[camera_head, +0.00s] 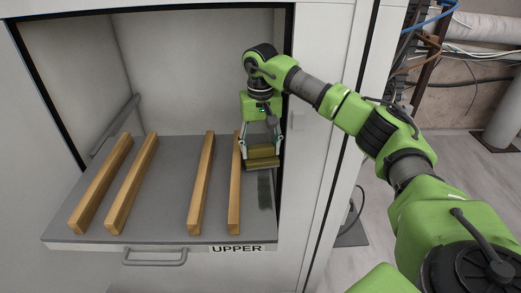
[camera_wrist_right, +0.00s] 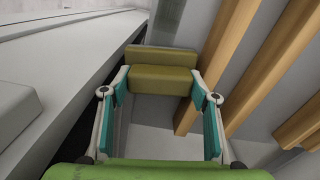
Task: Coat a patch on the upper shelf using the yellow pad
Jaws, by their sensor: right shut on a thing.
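My right gripper (camera_head: 262,143) is shut on the yellow pad (camera_head: 262,161) and points down over the right side of the upper shelf. In the right wrist view the pad (camera_wrist_right: 160,80) sits between the two fingertips as an olive-yellow block with a second block behind it. The upper shelf (camera_head: 172,200) is a grey board with an "UPPER" label on its front edge. A dark strip (camera_head: 265,190) lies on it just in front of the pad, right of the wooden bars. I cannot tell whether the pad touches the shelf. My left gripper is not in view.
Several wooden bars lie front to back on the shelf; the rightmost bar (camera_head: 235,195) is close to the left of the pad. The cabinet's right wall (camera_head: 310,150) is close on the right. A handle (camera_head: 154,258) is on the shelf front. Bare shelf shows between the middle bars.

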